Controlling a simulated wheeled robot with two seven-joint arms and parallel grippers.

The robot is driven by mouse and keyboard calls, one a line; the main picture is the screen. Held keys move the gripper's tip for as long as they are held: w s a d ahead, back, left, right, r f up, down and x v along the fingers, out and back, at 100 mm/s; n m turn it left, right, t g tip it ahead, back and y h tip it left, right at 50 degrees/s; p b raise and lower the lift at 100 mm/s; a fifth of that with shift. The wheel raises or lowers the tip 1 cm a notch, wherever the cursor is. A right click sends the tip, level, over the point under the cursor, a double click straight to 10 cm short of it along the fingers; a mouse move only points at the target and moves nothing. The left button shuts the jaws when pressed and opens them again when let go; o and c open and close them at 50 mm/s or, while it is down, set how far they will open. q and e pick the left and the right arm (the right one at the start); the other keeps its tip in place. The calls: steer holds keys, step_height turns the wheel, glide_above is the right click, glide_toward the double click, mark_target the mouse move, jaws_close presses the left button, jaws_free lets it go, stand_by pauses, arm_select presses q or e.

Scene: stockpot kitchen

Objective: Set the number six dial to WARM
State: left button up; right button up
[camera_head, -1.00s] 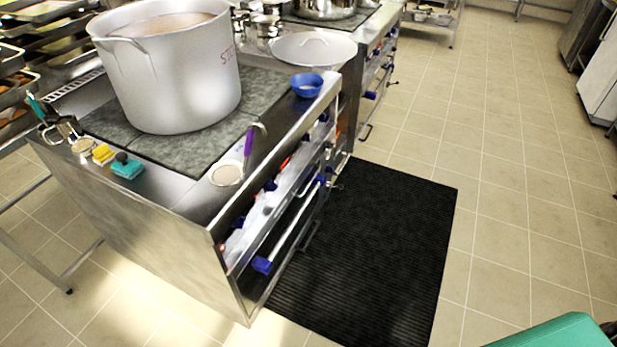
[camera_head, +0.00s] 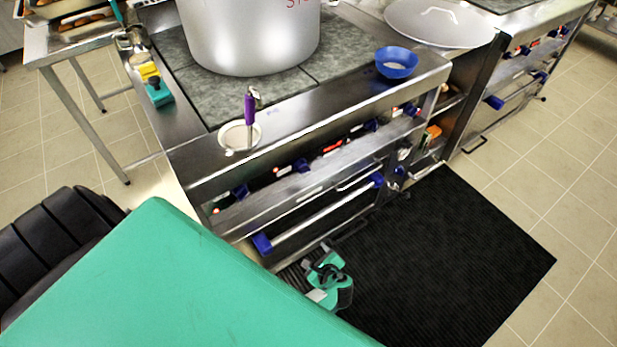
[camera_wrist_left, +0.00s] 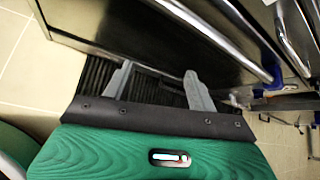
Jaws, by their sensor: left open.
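The steel range (camera_head: 300,205) has a front panel with a row of blue dials, including one at the left (camera_head: 240,191), one in the middle (camera_head: 301,165) and one further right (camera_head: 371,125). Their numbers and the WARM mark are too small to read, so I cannot tell which is number six. My left gripper (camera_head: 318,258) is low in front of the oven door, over the black mat, below the dials. In the left wrist view its two grey fingers (camera_wrist_left: 158,82) stand apart with nothing between them. My right gripper is not in view.
The oven handle (camera_head: 325,215) juts out below the dials. A large stockpot (camera_head: 250,40), a blue bowl (camera_head: 396,62) and a purple-handled skimmer (camera_head: 240,136) are on the range top. The black mat (camera_head: 450,250) in front is clear on the right.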

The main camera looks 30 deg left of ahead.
arm_select(q)
steer(key=w+r+m+t+y+b, duration=0.15)
steer(key=w+r+y, duration=0.35)
steer(key=r, duration=0.6)
steer(key=y+b, duration=0.1)
steer(key=y, duration=0.1)
glide_toward(306, 172)
steer(key=shift+n, duration=0.25)
steer(key=x, duration=0.8)
steer(key=shift+w+a+f+p, duration=0.1)
steer(key=shift+w+a+p, duration=0.05)
steer(key=shift+a+p, duration=0.25)
steer(key=shift+w+a, duration=0.15)
steer(key=shift+a, duration=0.25)
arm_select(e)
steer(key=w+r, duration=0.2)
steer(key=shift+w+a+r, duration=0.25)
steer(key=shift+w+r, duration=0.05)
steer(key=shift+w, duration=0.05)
arm_select(q)
steer(key=c, duration=1)
steer(key=shift+f, duration=0.1)
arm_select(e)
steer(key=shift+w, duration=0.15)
